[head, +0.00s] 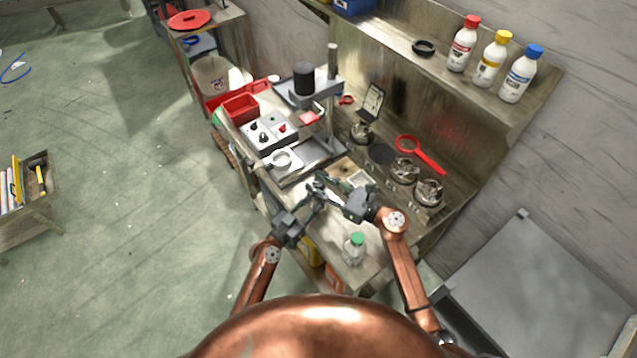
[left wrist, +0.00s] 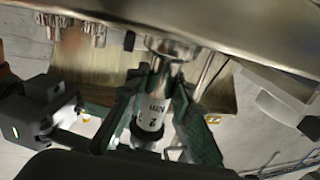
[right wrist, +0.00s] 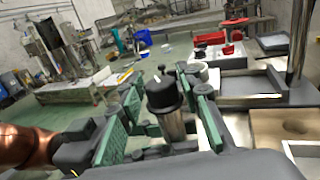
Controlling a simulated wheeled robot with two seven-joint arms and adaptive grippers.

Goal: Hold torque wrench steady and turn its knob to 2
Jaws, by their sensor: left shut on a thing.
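The torque wrench shows in the left wrist view as a metal shaft with a white scale sleeve (left wrist: 152,105), marked NM with a digit that looks like 2. My left gripper (left wrist: 153,92) is shut on it, with a green-padded finger on each side. The wrench's black knob (right wrist: 163,92) stands above a metal body in the right wrist view. My right gripper (right wrist: 168,88) is open around the knob, with gaps seeming to show at its sides. In the head view both grippers meet over the bench, the right one (head: 338,188) showing best; the wrench is too small there to make out.
The bench (head: 357,262) holds a green-capped bottle (head: 354,248) near its front, a press stand (head: 331,110), a control box (head: 272,131), a red tray (head: 240,107) and metal burners (head: 428,191). A shelf above carries capped bottles (head: 490,58). Open floor lies left.

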